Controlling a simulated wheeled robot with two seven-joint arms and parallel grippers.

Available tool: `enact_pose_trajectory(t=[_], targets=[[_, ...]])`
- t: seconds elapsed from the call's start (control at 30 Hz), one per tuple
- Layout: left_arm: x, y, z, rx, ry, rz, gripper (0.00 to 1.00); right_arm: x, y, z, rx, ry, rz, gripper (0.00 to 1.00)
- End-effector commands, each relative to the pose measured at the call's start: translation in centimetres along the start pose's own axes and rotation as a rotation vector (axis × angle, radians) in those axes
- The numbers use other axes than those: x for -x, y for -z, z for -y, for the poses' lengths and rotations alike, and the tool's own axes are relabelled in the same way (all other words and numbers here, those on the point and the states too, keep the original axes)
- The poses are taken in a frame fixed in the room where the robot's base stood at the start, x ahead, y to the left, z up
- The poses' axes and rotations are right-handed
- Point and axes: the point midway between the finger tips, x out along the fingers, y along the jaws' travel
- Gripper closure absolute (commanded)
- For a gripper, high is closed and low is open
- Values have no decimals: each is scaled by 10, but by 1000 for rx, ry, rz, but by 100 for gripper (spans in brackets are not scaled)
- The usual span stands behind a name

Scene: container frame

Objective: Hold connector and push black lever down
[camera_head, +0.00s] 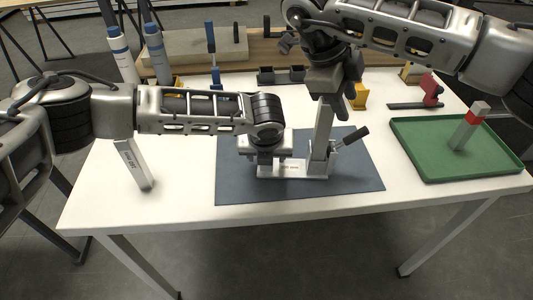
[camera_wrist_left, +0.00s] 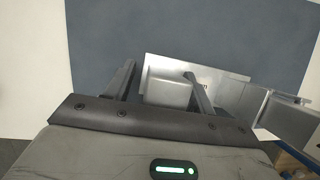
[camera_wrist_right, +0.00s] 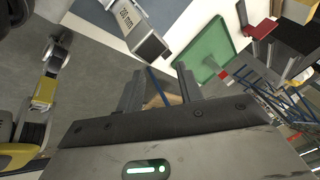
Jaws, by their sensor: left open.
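A silver connector (camera_head: 295,170) with a flat base lies on the dark blue mat (camera_head: 355,188). An upright silver post (camera_head: 322,130) stands at its right end. The black lever (camera_head: 355,137) sticks up and out to the right of the post. My left gripper (camera_head: 265,165) is low at the connector's left end; in the left wrist view its fingers (camera_wrist_left: 160,85) are apart, around or just above a raised block (camera_wrist_left: 168,88). My right gripper (camera_head: 348,103) is above the lever, beside the post's top. In the right wrist view its fingers (camera_wrist_right: 160,90) are apart and empty.
A green tray (camera_head: 425,172) holding a red-banded silver bar (camera_head: 468,127) is at the right. A marked silver bar (camera_head: 135,163) is at the left of the white table (camera_head: 180,200). A red tool (camera_head: 425,92) and dark blocks (camera_head: 280,74) are farther back.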

Motion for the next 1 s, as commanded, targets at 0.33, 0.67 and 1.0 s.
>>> enact_pose_trajectory(t=[0.33, 0.67, 1.0], targets=[[0, 0, 0, 0, 0, 0, 100, 0, 0, 0, 0, 0, 0, 64], [1, 0, 0, 0, 0, 0, 100, -3, -1, -4, -28, -32, 24, 100], [1, 0, 0, 1, 0, 1, 100, -22, 12, -39, -653, -570, 302, 100]])
